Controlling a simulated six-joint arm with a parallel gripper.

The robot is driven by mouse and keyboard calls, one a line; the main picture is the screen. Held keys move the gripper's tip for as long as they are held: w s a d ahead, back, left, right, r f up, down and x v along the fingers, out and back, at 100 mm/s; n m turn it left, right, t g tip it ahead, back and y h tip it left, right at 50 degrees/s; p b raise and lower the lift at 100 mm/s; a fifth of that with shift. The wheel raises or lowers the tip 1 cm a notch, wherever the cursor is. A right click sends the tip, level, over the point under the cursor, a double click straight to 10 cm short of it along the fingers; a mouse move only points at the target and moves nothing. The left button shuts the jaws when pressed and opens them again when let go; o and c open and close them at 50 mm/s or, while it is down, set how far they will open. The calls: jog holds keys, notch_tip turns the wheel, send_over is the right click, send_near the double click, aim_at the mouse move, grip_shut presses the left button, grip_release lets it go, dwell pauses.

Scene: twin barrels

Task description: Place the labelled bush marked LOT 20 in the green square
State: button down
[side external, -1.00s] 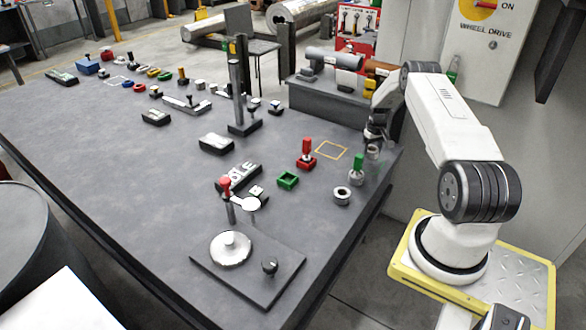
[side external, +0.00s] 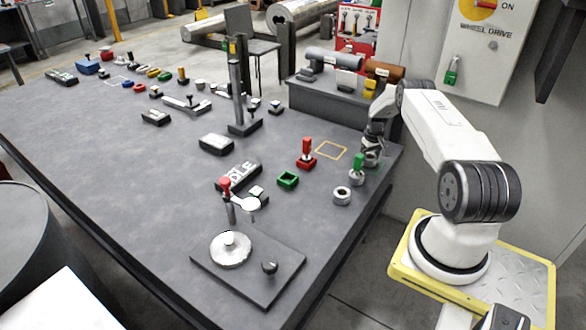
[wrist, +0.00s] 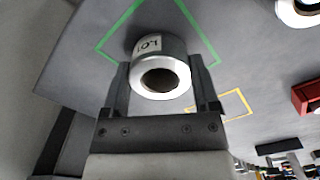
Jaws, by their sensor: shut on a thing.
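The labelled bush (wrist: 160,70) is a silver ring with a white label showing "LOT"; its number is not readable. My gripper (wrist: 163,88) is shut on it, one finger on each side. In the side view my gripper (side external: 373,143) holds the bush (side external: 370,159) low at the table's right edge. The green square (wrist: 196,29) is an outline on the table, seen around and beyond the bush in the wrist view. The bush hides part of it. I cannot tell whether the bush touches the table.
A yellow square outline (side external: 332,150) lies just left of my gripper. A raised grey bench (side external: 335,101) is behind.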

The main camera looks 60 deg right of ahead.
grip_release()
jog(key=shift+f, duration=0.15)
notch_tip(320, 180, up, 12)
jog(key=shift+r, duration=0.2)
dwell(0.8)
dwell(0.4)
